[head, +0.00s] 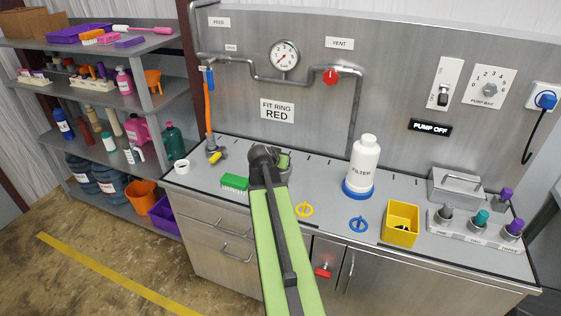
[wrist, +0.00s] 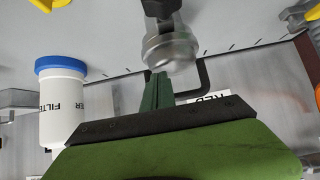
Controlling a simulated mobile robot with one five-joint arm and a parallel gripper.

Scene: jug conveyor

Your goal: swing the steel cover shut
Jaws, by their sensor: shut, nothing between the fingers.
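In the wrist view, which is upside down, a round steel piece (wrist: 170,48) on a dark fitting looks like the steel cover. I cannot tell its hinge or how far it is open. A dark bent rod (wrist: 206,75) shows beside it. My gripper (wrist: 156,76) is shut, its dark green fingers empty. Its tips are close to the steel piece's rim; whether they touch is unclear. In the head view my gripper (head: 285,160) is mostly hidden behind my arm, which also hides the round steel piece.
The white filter bottle (head: 364,165) stands right of my gripper. A green brush (head: 235,183), a yellow ring (head: 305,209), a blue ring (head: 358,224) and a yellow bin (head: 401,223) are on the counter. A handled steel box (head: 456,186) stands at right. The steel panel rises behind.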

